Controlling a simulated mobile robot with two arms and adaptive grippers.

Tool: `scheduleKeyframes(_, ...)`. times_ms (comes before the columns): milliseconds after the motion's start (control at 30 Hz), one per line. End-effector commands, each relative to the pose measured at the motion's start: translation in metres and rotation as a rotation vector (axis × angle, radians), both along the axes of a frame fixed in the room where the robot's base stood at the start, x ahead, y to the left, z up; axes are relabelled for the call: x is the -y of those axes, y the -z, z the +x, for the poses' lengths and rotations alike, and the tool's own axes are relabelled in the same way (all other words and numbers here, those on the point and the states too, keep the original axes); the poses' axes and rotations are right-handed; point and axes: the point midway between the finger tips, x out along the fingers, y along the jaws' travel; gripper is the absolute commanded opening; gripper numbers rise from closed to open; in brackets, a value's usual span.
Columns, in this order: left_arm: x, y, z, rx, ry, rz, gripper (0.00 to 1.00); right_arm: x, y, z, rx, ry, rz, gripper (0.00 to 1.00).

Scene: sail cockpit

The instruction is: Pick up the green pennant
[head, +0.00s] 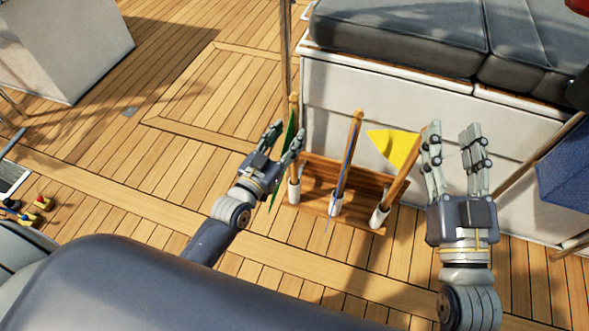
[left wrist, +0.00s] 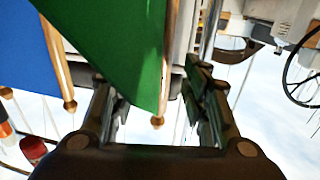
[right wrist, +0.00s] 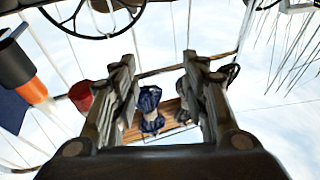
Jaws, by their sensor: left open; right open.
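The green pennant (head: 290,130) stands upright on its wooden pole in the left socket of a wooden rack (head: 315,172), seen almost edge-on. In the left wrist view the green pennant (left wrist: 110,40) looms large, and its pole with a round knob shows between the fingers. My left gripper (head: 286,136) is open around or just in front of that pole; contact cannot be told. My right gripper (head: 454,130) is open and empty, right of the yellow pennant (head: 393,147). The fingers partly hide the green pennant.
A blue pennant (head: 350,150), seen edge-on, stands in the rack's middle socket. A white bench with grey cushions (head: 400,30) rises right behind the rack. A blue box-like thing (head: 565,165) is at the far right.

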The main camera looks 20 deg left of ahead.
Motion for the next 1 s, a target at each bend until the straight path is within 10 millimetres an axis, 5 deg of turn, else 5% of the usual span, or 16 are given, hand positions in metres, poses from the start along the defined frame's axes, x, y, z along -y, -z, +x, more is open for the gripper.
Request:
scheduleKeyframes(500, 0.005, 0.004, 0.041, 0.002, -0.001, 0.000, 0.43, 0.000, -0.068, -0.036, 0.394, -0.022, 0.111, 0.42)
scheduleKeyframes(900, 0.007, 0.002, 0.047, 0.001, -0.001, 0.001, 0.43, 0.001, -0.077, -0.044, 0.449, -0.025, 0.127, 0.42)
scheduleKeyframes(1000, 0.006, 0.003, 0.046, 0.001, -0.001, 0.000, 0.23, 0.001, -0.077, -0.044, 0.448, -0.025, 0.127, 0.42)
